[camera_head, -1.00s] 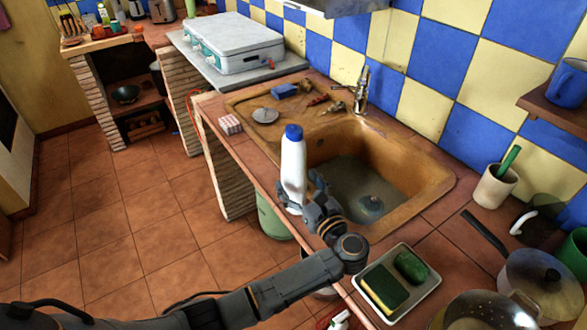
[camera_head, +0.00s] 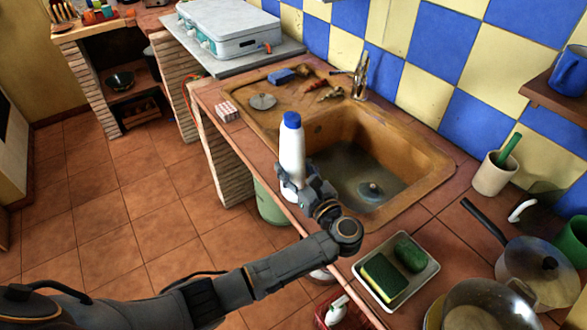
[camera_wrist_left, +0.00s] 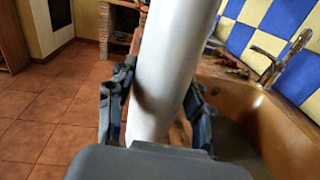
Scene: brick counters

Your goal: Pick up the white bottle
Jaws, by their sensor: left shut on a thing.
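The white bottle (camera_head: 291,150) with a blue cap stands nearly upright at the front edge of the counter, left of the sink. My left gripper (camera_head: 302,188) is shut on its lower part. In the left wrist view the white bottle (camera_wrist_left: 168,70) rises between the two dark fingers of my left gripper (camera_wrist_left: 155,108), one on each side. The bottle's cap is out of that view. I cannot tell whether its base touches the counter. My right gripper is not in view.
The brown sink (camera_head: 425,165) lies just right of the bottle. A tray (camera_head: 428,272) with a sponge, pots and a cream cup (camera_head: 492,175) stand to the right. A checkered box (camera_head: 227,111) lies on the counter further left. Open floor is in front.

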